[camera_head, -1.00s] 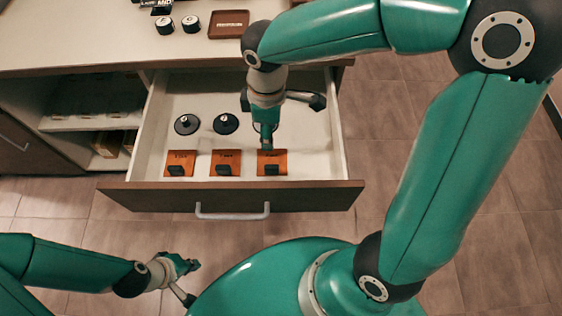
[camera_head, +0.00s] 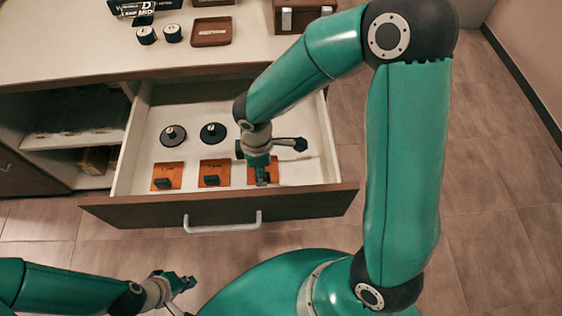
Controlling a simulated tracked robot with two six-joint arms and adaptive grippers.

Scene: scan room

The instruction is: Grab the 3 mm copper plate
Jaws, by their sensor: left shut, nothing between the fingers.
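Three copper-coloured plates with dark tabs lie in a row near the front of the open drawer (camera_head: 325,150): a left plate (camera_head: 160,171), a middle plate (camera_head: 207,167) and a right plate (camera_head: 274,164). Their thickness labels are too small to read. My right gripper (camera_head: 262,179) is down at the right plate and covers part of it and its tab. I cannot tell whether its fingers are open or hold the tab. My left gripper (camera_head: 188,284) is shut and empty, low in front of the drawer and away from the plates.
Two black round discs with knobs, a left one (camera_head: 173,139) and a right one (camera_head: 213,135), lie behind the plates. The countertop (camera_head: 70,50) holds a brown tray (camera_head: 211,32), two small black cylinders and a box (camera_head: 296,16). The drawer front with its handle (camera_head: 222,227) faces me.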

